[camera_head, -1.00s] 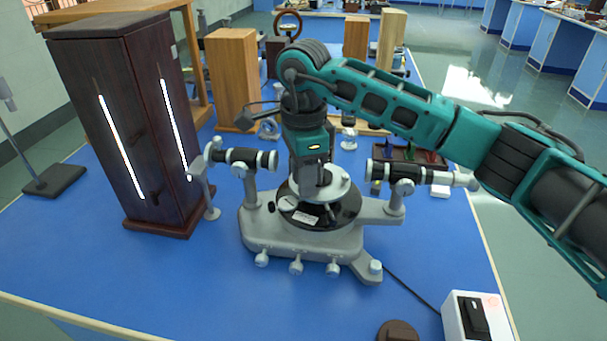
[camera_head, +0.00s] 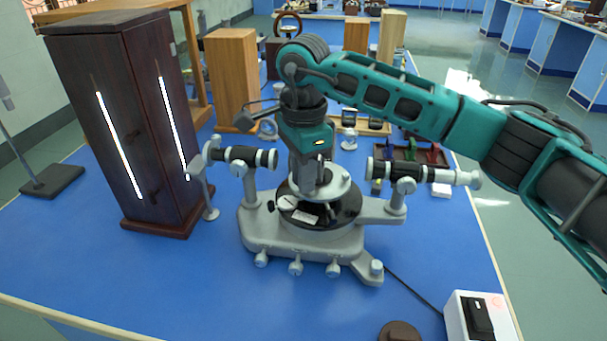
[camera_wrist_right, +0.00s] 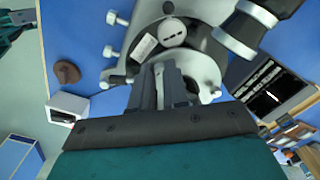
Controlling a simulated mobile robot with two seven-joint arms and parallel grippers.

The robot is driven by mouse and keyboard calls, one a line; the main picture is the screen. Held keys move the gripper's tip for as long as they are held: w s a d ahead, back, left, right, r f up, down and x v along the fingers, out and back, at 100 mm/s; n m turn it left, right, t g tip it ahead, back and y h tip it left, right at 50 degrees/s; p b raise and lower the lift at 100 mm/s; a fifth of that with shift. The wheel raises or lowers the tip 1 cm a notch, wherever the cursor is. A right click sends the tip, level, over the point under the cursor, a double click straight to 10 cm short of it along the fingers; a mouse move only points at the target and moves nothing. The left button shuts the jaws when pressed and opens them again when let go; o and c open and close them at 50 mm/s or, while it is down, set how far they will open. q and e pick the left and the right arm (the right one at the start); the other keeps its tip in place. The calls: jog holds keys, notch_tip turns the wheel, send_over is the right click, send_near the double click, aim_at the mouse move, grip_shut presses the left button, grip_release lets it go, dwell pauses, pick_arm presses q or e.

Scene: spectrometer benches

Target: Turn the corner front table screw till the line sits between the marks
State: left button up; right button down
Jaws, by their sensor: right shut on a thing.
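The spectrometer (camera_head: 300,245) stands on the blue bench, with its round table (camera_head: 335,180) over a dark disc in the middle. My right gripper (camera_head: 312,188) reaches down onto this table from above. In the right wrist view its fingers (camera_wrist_right: 166,88) are closed together at the table's edge. They are shut on a small screw, which they mostly hide. A dark screen (camera_wrist_right: 271,94) in the right wrist view shows a short bright line and pale graphics. The marks are too small to read. My left gripper is not in view.
A telescope tube (camera_head: 420,173) stands right of the table and another tube (camera_head: 245,157) left. A tall dark lamp box (camera_head: 125,130) with bright slits stands at the left. A white switch box (camera_head: 478,318) and a brown round thing (camera_head: 398,332) are near the front edge.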

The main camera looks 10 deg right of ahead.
jog(key=c, duration=1.1)
grip_release()
notch_tip(320, 180, up, 13)
jog(key=shift+f, duration=0.1)
